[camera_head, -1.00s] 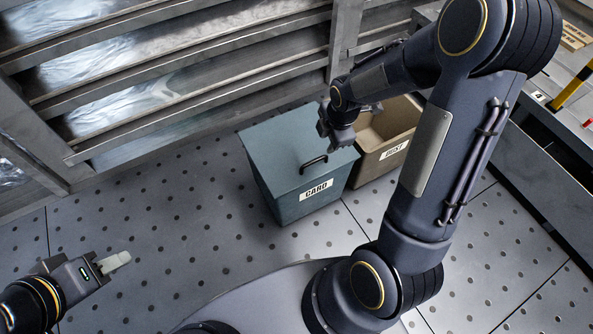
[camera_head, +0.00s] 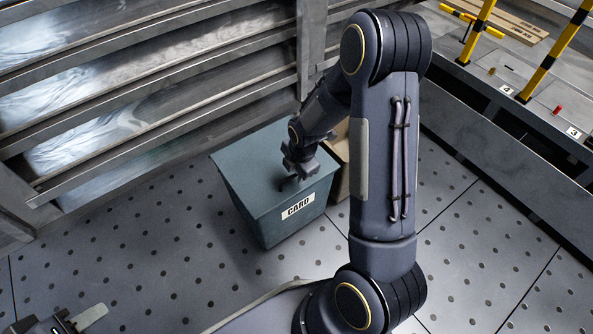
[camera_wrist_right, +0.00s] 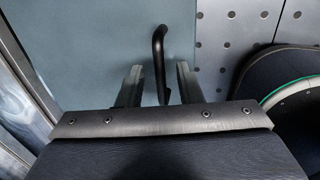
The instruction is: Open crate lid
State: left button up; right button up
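The teal crate (camera_head: 262,212), labelled CARD, stands on the floor with its flat lid (camera_head: 247,165) closed on top. The lid's dark handle (camera_wrist_right: 159,62) shows in the right wrist view. My right gripper (camera_head: 292,180) is over the lid at the handle and hides most of it in the head view. In the right wrist view its fingers (camera_wrist_right: 158,80) are apart, one on each side of the handle, with gaps visible. My left gripper (camera_head: 90,316) is at the lower left of the head view, far from the crate; its finger spacing is unclear.
A brown bin (camera_head: 340,188) stands behind and right of the crate, mostly hidden by my right arm. A metal louvred wall (camera_head: 150,90) runs along the back left. A bench (camera_head: 500,110) with yellow-black posts is at the right. The perforated floor (camera_head: 170,250) is clear in front.

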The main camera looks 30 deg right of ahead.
grip_shut()
jog(key=shift+r, duration=0.1)
